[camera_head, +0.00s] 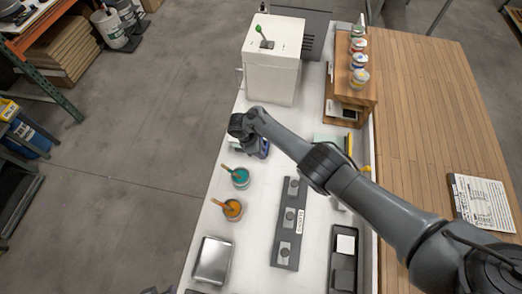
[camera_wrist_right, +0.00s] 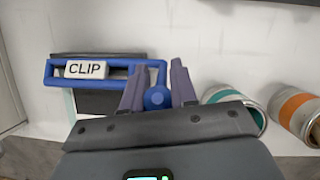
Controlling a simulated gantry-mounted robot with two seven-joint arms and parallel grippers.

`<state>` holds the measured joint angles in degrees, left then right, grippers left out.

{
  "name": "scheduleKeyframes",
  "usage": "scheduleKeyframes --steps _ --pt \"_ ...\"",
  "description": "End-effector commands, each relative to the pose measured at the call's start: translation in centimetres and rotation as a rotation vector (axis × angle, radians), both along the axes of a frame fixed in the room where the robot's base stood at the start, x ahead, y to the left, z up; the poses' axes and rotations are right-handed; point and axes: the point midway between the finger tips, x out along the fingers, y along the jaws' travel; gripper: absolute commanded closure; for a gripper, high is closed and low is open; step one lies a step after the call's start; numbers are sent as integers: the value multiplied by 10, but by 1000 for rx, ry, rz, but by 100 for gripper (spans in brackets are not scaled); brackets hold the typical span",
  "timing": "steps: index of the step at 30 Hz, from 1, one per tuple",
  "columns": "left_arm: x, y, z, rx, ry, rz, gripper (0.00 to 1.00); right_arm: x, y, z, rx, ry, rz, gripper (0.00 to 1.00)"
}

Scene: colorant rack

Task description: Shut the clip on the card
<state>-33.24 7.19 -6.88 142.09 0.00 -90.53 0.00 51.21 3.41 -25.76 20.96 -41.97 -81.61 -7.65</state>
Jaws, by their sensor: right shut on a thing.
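The blue clip (camera_wrist_right: 55,75) bears a white CLIP label and lies over a dark plate (camera_wrist_right: 97,102) in the right wrist view. A thin pale green edge (camera_wrist_right: 69,104) shows left of the plate; I cannot tell whether this is the card. My right gripper (camera_wrist_right: 158,82) is shut on the clip's round blue knob (camera_wrist_right: 157,98), at the clip's right end. In the head view my right gripper (camera_head: 262,153) hides most of the clip. A small dark bit at the bottom left edge may be my left gripper (camera_head: 158,291); its jaws are not clear.
A teal paint can (camera_head: 240,178) and an orange one (camera_head: 232,210) stand close by, each with a stick. A dark rack (camera_head: 278,255), a metal tray (camera_head: 212,261) and a white box (camera_head: 268,75) share the white bench. A wooden shelf (camera_head: 350,92) holds several jars.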

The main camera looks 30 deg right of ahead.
Motion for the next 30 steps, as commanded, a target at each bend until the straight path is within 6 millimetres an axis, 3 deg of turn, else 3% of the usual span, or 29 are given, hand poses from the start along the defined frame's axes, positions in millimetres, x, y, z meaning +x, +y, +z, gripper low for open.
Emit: scheduleKeyframes --steps 11,12,16,25,30 --pt "0 0 -1 1 0 -1 57 -1 0 -3 2 2 -1 100" --pt "0 0 -1 0 0 0 57 -1 0 -3 2 2 -1 71" --pt "0 -1 0 -4 0 3 57 -1 -1 -2 1 2 -1 53" --pt "0 -3 1 -12 0 8 57 0 0 0 0 1 0 53" --pt "0 -3 6 -11 0 7 57 2 4 12 1 0 0 53"
